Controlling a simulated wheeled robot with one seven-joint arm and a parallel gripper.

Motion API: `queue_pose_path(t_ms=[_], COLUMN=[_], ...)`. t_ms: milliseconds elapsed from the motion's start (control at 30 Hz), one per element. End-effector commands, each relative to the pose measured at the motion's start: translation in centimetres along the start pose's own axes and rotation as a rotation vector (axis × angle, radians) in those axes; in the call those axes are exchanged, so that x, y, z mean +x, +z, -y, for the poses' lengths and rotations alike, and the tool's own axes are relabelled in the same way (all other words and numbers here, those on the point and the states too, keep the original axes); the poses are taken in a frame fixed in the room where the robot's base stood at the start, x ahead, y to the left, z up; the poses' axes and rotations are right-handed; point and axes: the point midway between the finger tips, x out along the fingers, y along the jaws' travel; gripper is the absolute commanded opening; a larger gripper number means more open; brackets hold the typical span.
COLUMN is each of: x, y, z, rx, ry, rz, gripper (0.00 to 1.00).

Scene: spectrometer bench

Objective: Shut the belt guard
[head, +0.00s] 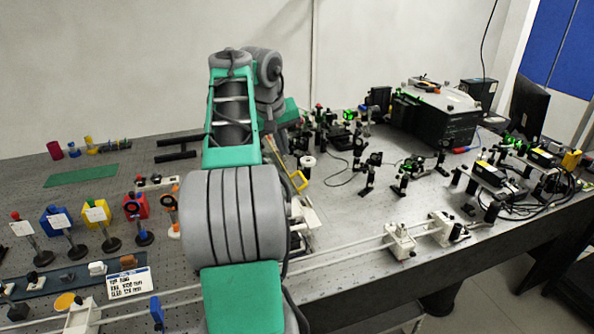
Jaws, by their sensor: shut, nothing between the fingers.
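A yellow-edged frame (299,181), which looks like the belt guard, stands tilted just right of my arm in the head view. Its left part is hidden behind my arm, so I cannot tell how far open it is or where its hinge lies. A pale housing (308,216) shows below it, also partly covered by my arm. My arm rises through the middle of the picture and bends down at the back. My gripper is hidden behind my own arm links, so its distance from the yellow frame cannot be seen.
Several posts with small optics, including a red mount (136,207), stand at the left. A long rail (345,246) crosses the front, with a white carriage (400,241) on it. Dense optics and a black box (436,119) fill the back right. Bench around (345,215) is clear.

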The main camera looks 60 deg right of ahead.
Motion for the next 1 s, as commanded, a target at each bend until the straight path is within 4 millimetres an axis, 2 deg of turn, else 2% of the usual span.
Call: queue_pose_path(t_ms=[33, 100, 300, 400, 600, 1000], x=[1.9, 3.3, 7.5, 8.7, 10.0, 10.2], y=[0.3, 0.3, 0.2, 0.6, 0.9, 0.9], z=[0.1, 0.1, 0.1, -1.0, -1.9, -1.8], rx=[0.001, 0.001, 0.0, 0.003, 0.001, -0.003], ry=[0.0, 0.0, -0.001, 0.0, 0.0, -0.002], rz=[0.004, 0.004, 0.004, 0.002, 0.0, -0.001], gripper=[0.0, 0.0, 0.0, 0.0, 0.0, 0.0])
